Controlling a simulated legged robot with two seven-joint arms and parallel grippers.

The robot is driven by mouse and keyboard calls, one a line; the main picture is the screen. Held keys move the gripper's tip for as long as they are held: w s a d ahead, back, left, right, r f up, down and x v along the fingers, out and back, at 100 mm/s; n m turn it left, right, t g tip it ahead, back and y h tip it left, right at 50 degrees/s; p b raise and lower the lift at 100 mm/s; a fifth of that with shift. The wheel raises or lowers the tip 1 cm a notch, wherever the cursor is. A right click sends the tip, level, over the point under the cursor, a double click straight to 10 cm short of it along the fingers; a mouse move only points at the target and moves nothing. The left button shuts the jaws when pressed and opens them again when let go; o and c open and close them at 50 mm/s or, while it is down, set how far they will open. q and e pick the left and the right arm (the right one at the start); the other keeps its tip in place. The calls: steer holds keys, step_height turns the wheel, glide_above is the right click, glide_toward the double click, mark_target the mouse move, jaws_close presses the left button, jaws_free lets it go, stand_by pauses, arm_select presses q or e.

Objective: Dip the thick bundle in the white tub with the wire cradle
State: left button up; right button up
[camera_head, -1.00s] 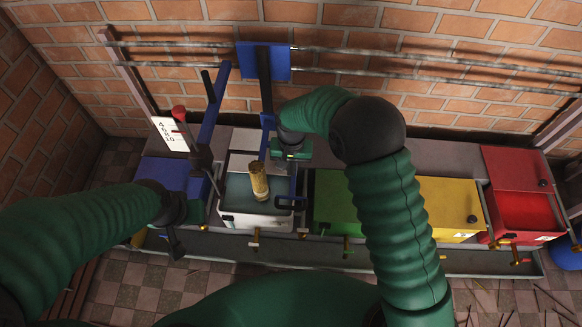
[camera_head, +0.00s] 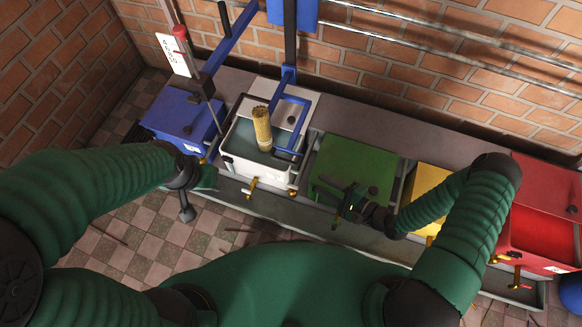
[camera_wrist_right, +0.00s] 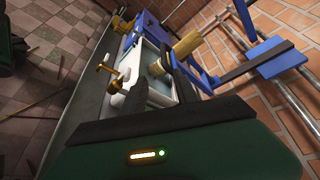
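The thick tan bundle (camera_head: 262,128) stands nearly upright, slightly tilted, with its lower end at the liquid in the white tub (camera_head: 240,163). It also shows in the right wrist view (camera_wrist_right: 187,46). A blue frame (camera_head: 291,122) on a blue post stands against the bundle's right side; I cannot tell how it holds it. My right gripper (camera_head: 345,206) is over the front of the green box, right of the white tub, with its fingers apart and nothing between them. My left gripper (camera_head: 187,205) hangs in front of the blue box, left of the tub; its fingers are unclear.
A blue box (camera_head: 180,118) with a red-knobbed lever (camera_head: 181,33) stands left of the tub. Green (camera_head: 360,165), yellow (camera_head: 428,185) and red (camera_head: 545,215) boxes stand to the right. Brass taps, such as one (camera_head: 252,187), stick out in front. A brick wall is behind.

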steer(key=a, duration=0.2)
steer(key=b, duration=0.3)
glide_toward(285, 160)
step_height(285, 160, down, 2)
steer(key=w+a, duration=0.2)
steer(key=b+x, duration=0.2)
steer(key=x, duration=0.5)
steer(key=shift+s+a+r, duration=0.1)
steer(key=shift+a+r, duration=0.05)
arm_select(q)
steer(key=f, duration=0.5)
steer(key=shift+a+f, duration=0.15)
steer(key=shift+a, duration=0.15)
arm_select(e)
jaws_close()
